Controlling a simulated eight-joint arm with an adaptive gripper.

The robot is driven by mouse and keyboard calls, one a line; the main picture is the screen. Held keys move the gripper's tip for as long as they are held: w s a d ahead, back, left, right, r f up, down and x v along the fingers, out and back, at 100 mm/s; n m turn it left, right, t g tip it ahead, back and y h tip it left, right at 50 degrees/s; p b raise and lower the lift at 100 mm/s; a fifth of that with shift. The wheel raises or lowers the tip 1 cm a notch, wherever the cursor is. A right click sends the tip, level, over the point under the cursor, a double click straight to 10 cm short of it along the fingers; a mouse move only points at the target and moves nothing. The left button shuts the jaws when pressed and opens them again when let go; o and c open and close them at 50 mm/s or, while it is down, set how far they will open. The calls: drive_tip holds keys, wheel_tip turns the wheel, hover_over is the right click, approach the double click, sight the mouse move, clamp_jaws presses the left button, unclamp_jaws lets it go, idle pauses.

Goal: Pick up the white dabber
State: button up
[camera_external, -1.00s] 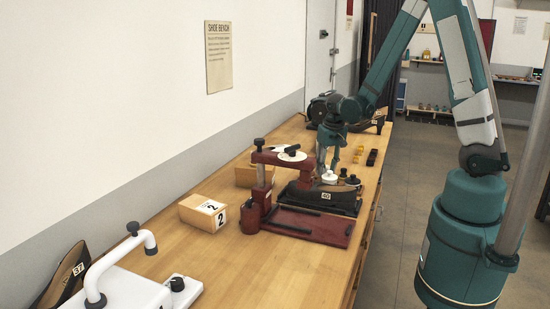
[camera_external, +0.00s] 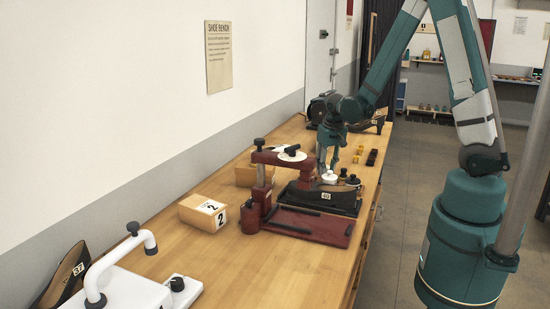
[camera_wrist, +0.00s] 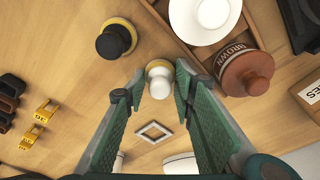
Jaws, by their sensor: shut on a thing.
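The white dabber (camera_wrist: 159,83) has a round white knob above a pale yellowish pad. In the wrist view it sits between the tips of my gripper (camera_wrist: 160,78), which is shut on it. In the external view the white dabber (camera_external: 329,177) shows as a small white shape just below my gripper (camera_external: 331,164), behind the black shoe. It is upright, at or very near the bench top; I cannot tell whether it touches the wood.
A black dabber (camera_wrist: 112,42) stands close by. A brown-labelled jar (camera_wrist: 246,72) and a white round piece (camera_wrist: 205,16) are on the other side. Yellow blocks (camera_wrist: 41,112) lie farther left. The red press (camera_external: 262,200) and black shoe (camera_external: 330,199) stand in front.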

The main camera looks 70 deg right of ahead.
drive_tip(key=shift+r, duration=0.1)
drive_tip(key=shift+r+p, duration=0.55)
drive_tip(key=shift+r, duration=4.35)
